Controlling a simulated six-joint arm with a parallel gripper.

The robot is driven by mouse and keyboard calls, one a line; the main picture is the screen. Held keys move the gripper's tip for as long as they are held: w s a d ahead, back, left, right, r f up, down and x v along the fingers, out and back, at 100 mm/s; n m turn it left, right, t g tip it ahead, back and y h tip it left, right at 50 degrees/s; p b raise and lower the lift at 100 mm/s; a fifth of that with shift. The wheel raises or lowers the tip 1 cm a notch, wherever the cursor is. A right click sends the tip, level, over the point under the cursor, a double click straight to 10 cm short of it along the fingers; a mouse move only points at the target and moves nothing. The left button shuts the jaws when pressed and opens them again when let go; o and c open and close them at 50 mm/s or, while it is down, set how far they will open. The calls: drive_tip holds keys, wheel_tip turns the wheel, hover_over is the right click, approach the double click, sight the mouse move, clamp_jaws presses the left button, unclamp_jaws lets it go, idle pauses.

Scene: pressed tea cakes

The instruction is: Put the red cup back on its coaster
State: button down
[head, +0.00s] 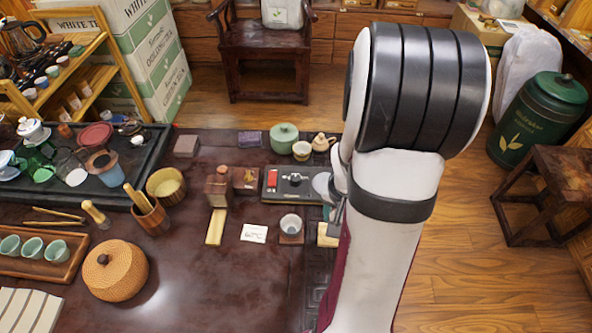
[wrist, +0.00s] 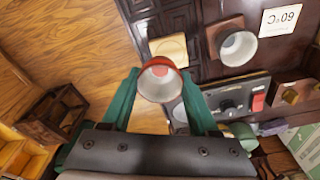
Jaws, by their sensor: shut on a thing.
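The red cup (wrist: 160,82), red outside with a pale inside, is between the green fingertips of my gripper (wrist: 161,84) in the wrist view. The gripper is shut on it. In the head view my arm hides the cup. A pale wooden square (wrist: 168,48), apparently an empty coaster, lies just beyond the cup in the wrist view; it shows partly beside my arm in the head view (head: 327,240). Beside it, a grey-white cup (wrist: 238,48) stands on a brown square coaster (wrist: 212,33); this cup also shows in the head view (head: 290,223).
A white card (head: 254,233) lies left of the grey-white cup. A dark tray (head: 272,191) with a red item is behind it. A woven round box (head: 115,272) is at front left.

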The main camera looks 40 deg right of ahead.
drive_tip(key=f, duration=0.1)
drive_tip(key=w+f, duration=0.1)
drive_tip(key=f, duration=0.3)
drive_tip(key=shift+w+a, duration=0.15)
drive_tip(key=shift+w, duration=0.25)
drive_tip(key=shift+f, duration=0.15)
drive_tip(key=shift+c, duration=0.7)
unclamp_jaws()
